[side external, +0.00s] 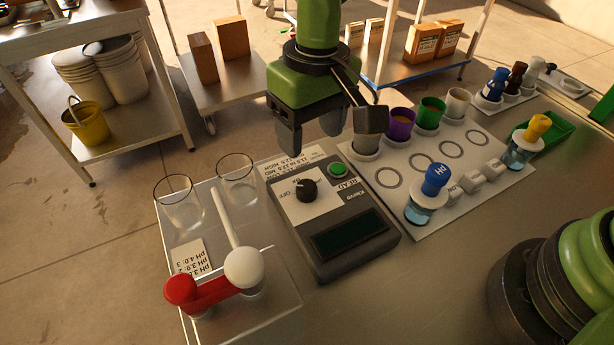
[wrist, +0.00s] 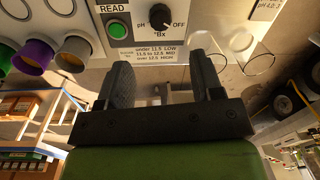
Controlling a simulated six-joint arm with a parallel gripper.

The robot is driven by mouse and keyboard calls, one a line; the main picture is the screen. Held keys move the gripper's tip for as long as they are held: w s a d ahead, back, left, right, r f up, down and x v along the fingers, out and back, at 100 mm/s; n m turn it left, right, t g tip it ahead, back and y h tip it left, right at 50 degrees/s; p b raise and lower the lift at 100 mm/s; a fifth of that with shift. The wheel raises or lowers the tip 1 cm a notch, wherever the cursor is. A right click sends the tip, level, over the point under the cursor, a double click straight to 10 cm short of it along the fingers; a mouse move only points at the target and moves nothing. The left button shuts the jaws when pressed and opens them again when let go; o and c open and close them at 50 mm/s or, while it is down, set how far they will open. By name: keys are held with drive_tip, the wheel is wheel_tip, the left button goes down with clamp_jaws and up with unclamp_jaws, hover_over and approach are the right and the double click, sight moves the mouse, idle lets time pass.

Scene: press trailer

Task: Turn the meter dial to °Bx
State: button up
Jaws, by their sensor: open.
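The grey meter (side external: 345,238) lies on the metal bench with a dark screen, a green READ button (side external: 338,169) and a black dial (side external: 306,190). In the wrist view the dial (wrist: 162,20) has pH to its left, OFF to its right and °Bx beside it towards my fingers. Which mark the dial points at is too small to tell. My gripper (side external: 312,137) is open and empty, above the meter's far end and apart from the dial. In the wrist view its two fingers (wrist: 160,70) are spread below the printed range label.
Two glass beakers (side external: 180,203) and a clear stand with red and white-headed tools (side external: 244,267) are left of the meter. A white board (side external: 440,170) with coloured cups (side external: 400,124) and a blue-capped pH bottle (side external: 428,192) is to its right. Space above the dial is clear.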

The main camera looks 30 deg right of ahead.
sight(307, 186)
drive_tip(key=f, duration=1)
drive_tip(key=shift+a, duration=0.3)
drive_tip(key=c, duration=0.9)
